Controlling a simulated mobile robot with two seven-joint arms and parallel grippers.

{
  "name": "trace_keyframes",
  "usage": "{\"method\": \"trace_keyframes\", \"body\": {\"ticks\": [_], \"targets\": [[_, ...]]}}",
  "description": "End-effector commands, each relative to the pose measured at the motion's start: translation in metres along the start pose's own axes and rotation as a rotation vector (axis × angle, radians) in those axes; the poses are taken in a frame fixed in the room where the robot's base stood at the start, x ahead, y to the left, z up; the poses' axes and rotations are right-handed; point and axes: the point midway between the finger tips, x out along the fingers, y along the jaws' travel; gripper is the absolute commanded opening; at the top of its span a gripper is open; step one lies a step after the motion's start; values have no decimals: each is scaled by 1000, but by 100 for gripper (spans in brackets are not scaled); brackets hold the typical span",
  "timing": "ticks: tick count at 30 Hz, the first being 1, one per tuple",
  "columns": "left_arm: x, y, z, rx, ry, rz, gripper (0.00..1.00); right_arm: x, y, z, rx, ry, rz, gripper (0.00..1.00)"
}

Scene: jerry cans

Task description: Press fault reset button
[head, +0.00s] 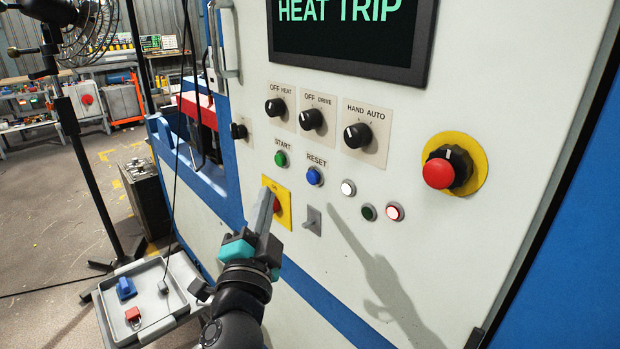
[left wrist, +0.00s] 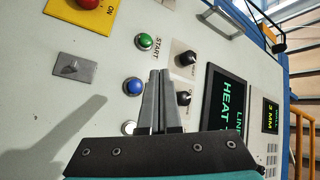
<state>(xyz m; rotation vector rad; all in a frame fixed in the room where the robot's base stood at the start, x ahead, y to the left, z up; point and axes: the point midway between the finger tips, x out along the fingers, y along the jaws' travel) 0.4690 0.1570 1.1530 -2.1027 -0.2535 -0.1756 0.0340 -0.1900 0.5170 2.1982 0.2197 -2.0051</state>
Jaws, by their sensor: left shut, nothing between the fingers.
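The blue button under the RESET label (head: 314,176) is on the white control panel. It also shows in the left wrist view (left wrist: 134,87), just left of my fingertips. My left gripper (head: 267,196) is shut and empty, its grey fingers together in front of the panel. In the head view it lies lower left of the blue button and partly covers the yellow plate with a red switch (head: 284,213). The gripper also shows in the left wrist view (left wrist: 159,76). I cannot tell the exact gap from fingertips to panel. My right gripper is not in view.
The green START button (head: 281,159) is close to the blue one. Nearby are a white lamp (head: 348,187), a toggle switch (head: 312,221), rotary knobs (head: 312,119) and a red emergency stop (head: 438,174). The screen (head: 350,40) reads HEAT TRIP. A grey tray (head: 158,299) stands lower left.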

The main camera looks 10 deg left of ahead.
Motion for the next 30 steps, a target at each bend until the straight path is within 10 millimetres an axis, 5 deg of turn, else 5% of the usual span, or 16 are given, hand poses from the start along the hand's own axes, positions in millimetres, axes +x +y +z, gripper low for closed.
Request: {"method": "trace_keyframes", "body": {"ticks": [13, 30], "targets": [[39, 29, -28, 0, 0, -2, 0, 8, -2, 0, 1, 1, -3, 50], [45, 32, -33, 1, 1, 0, 0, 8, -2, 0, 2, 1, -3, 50]]}}
